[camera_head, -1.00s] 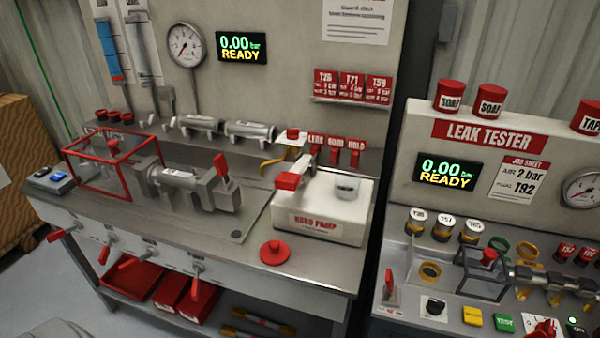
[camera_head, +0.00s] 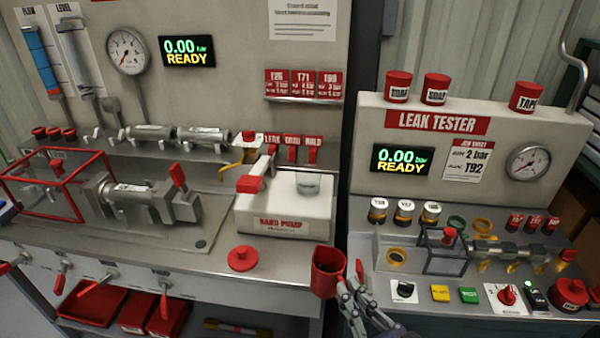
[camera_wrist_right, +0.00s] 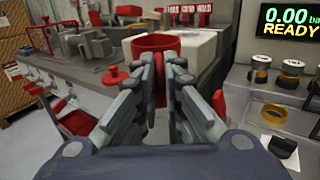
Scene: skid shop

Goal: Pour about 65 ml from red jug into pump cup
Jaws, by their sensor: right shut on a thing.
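The red jug (camera_head: 325,272) is held in my right gripper (camera_head: 346,288), in front of the bench's right end near the gap to the leak tester. In the right wrist view my right gripper (camera_wrist_right: 168,82) is shut on the jug (camera_wrist_right: 158,42), whose open rim shows beyond the fingers. The jug looks about upright. Its contents cannot be seen. The pump cup (camera_head: 308,184) is a small clear cup in the top of the white hand pump (camera_head: 285,213), behind and above the jug and apart from it. My left gripper is not in view.
A red lid-like disc with a knob (camera_head: 242,258) lies on the bench in front of the pump. The pump's red-ended lever (camera_head: 252,184) is left of the cup. The leak tester (camera_head: 430,122) stands to the right. A red wire cage (camera_head: 58,185) is at the left.

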